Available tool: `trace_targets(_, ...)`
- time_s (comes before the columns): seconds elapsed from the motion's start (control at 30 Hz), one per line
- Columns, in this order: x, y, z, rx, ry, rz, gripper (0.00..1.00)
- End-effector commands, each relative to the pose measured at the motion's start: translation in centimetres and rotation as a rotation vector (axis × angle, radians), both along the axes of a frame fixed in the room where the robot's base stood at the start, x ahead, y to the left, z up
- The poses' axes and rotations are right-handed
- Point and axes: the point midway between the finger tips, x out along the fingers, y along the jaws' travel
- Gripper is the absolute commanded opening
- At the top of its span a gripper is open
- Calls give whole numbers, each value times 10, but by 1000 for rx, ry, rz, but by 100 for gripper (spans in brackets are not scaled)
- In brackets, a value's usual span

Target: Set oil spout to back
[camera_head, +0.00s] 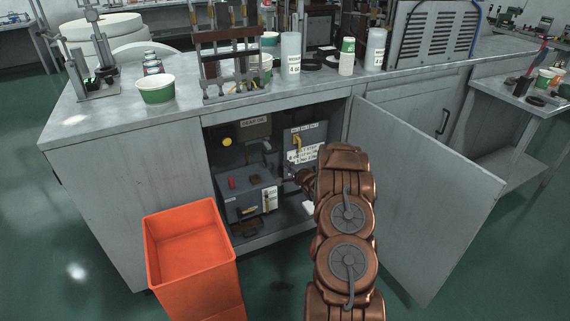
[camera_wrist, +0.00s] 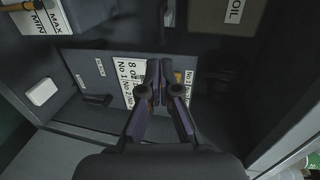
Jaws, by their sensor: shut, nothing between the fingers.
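My gripper (camera_head: 292,177) reaches into the open cabinet. In the wrist view my gripper (camera_wrist: 160,75) has its fingers together with nothing held, in front of a label panel (camera_wrist: 100,66) marked "8 oz" and No 1 to No 3. This panel (camera_head: 312,134) stands at the back right of the cabinet and carries a yellow lever (camera_head: 297,142). In the wrist view a yellow bit beside the right finger is mostly hidden. I cannot tell whether the fingers touch it, or which way any oil spout points.
A grey box (camera_head: 250,206) with a red knob and a level gauge sits left of my gripper. The cabinet door (camera_head: 430,185) stands open on the right. An orange bin (camera_head: 188,245) stands in front on the left. Cups and fixtures crowd the countertop (camera_head: 190,104).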

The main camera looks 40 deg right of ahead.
Motion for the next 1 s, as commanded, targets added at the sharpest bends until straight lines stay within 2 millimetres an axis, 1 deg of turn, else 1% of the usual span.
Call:
trace_targets(0.1,-7,2,3,-1,-3,0,0)
trace_targets(0.3,-11,3,5,-2,-4,1,0)
trace_targets(1.0,-11,3,4,0,-3,1,0)
